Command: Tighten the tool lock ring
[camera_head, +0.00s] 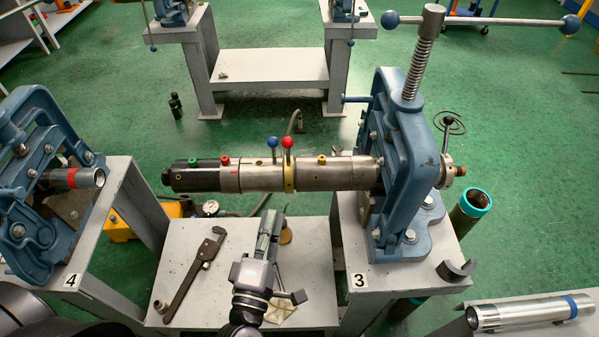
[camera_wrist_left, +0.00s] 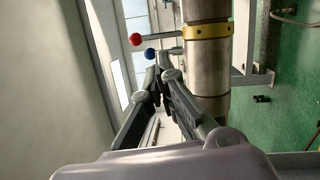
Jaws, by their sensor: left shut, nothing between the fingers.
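The tool is a long steel and black cylinder (camera_head: 325,174) held horizontally in the blue vise on bench 3. A yellow ring (camera_head: 289,178) circles it near its middle, with a red-ball lever (camera_head: 288,143) standing up from it. A blue-ball lever (camera_head: 272,143) stands just left of it. In the left wrist view the yellow ring (camera_wrist_left: 207,31), red ball (camera_wrist_left: 136,39) and blue ball (camera_wrist_left: 150,53) show beyond the fingers. My left gripper (camera_head: 271,214) is shut and empty, in front of and below the tool, apparently apart from it. My right gripper is not in view.
The blue vise (camera_head: 397,165) with its tall screw rises at the right. Another vise (camera_head: 40,180) holds a red-banded pipe at the left. A pipe wrench (camera_head: 196,271) lies on the low shelf below my gripper. A blue-banded pipe (camera_head: 530,312) lies at lower right.

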